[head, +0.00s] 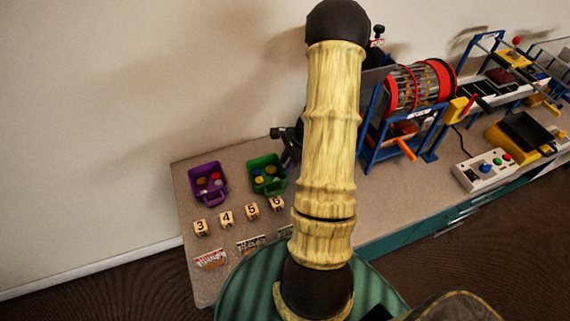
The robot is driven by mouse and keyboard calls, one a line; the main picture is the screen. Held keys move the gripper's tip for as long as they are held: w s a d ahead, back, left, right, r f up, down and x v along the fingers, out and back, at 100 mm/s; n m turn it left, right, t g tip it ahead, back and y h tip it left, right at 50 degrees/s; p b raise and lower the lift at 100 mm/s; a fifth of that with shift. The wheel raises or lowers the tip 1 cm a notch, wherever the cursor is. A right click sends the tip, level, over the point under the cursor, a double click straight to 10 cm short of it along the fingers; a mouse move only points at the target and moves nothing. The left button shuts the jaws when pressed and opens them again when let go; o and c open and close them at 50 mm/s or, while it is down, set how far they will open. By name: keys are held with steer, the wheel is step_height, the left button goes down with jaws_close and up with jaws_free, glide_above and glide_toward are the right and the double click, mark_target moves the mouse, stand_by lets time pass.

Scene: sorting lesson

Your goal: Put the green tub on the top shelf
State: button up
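The green tub (272,189) stands upright on the left part of the table in the head view, with several small coloured pieces in it. My yellow, ribbed arm rises through the middle of the view, just right of the tub. A dark jointed shape (286,136) shows behind the arm, at the tub's far right corner. It looks like part of my gripper, but the arm hides most of it, and whether its fingers are open cannot be seen. I see no shelf in this view.
A purple tub (211,199) with small pieces stands left of the green one. Numbered blocks (226,218) and printed cards (210,259) lie in front. A red-ended drum machine (447,82) and a button box (484,172) stand right. A wall (100,130) is behind.

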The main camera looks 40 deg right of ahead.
stand_by(0.3)
steer(key=s+a+r+n+h, duration=0.2)
steer(key=s+a+r+n, duration=0.1)
steer(key=a+r+n, duration=0.6)
steer(key=s+a+r+n+h, duration=0.2)
steer(key=s+a+r+n, duration=0.1)
steer(key=a+r+n, duration=0.5)
steer(key=a+n, duration=0.3)
steer(key=n, duration=0.1)
steer(key=shift+s+a+r, duration=0.2)
steer(key=shift+a+r, duration=0.2)
steer(key=shift+o, duration=0.3)
steer(key=shift+o, duration=0.4)
